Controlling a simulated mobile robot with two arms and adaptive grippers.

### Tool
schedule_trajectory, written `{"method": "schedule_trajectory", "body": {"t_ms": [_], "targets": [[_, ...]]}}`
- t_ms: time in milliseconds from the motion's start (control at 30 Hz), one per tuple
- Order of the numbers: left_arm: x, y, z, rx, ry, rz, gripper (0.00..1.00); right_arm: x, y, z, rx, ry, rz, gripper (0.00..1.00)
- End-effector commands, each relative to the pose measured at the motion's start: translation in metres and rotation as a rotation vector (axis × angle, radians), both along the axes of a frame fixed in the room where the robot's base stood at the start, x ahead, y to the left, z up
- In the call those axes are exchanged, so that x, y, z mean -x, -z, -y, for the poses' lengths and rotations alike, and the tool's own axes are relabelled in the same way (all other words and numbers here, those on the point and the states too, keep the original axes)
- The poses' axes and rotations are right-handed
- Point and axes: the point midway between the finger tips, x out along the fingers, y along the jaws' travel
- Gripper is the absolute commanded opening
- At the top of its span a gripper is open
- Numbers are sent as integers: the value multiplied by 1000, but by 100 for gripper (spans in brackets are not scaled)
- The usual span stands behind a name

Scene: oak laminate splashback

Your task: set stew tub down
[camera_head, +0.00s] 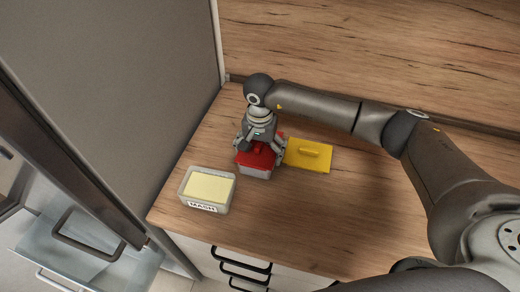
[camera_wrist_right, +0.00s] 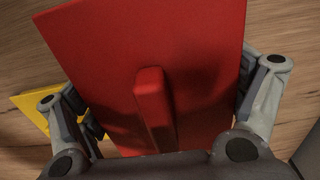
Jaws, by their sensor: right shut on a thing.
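A tub with a red lid (camera_head: 258,158) and a pale grey body, which I take for the stew tub, is at the counter's middle left. My right gripper (camera_head: 262,150) comes down over it from above with a finger on each side. In the right wrist view the red lid (camera_wrist_right: 190,50) with its raised bar handle fills the middle. The right gripper's fingers (camera_wrist_right: 160,115) flank the tub at left and right. I cannot tell whether the tub's underside touches the counter. My left gripper is not in view.
An open tub labelled MASH (camera_head: 208,190), with pale yellow contents, stands at front left. A yellow lid (camera_head: 308,156) with a handle lies close to the red-lidded tub's right. A tall grey panel (camera_head: 120,80) bounds the left. The wooden counter (camera_head: 270,220) is clear in front.

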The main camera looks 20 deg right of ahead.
Motion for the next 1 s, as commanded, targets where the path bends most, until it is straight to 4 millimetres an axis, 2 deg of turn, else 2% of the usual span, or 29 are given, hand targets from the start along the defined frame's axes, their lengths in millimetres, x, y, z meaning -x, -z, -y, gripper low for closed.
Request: {"method": "schedule_trajectory", "body": {"t_ms": [133,167,200,667,733,867,1000], "targets": [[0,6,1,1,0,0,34,-1,4,0,0,0,2,54],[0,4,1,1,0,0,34,0,3,0,1,1,1,95],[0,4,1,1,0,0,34,0,2,0,1,1,-1,100],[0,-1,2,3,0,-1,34,0,-2,0,0,1,0,100],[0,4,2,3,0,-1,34,-1,-6,0,0,1,4,100],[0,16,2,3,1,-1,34,-2,-30,1,0,0,7,100],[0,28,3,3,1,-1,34,-2,-62,0,0,-1,7,100]]}}
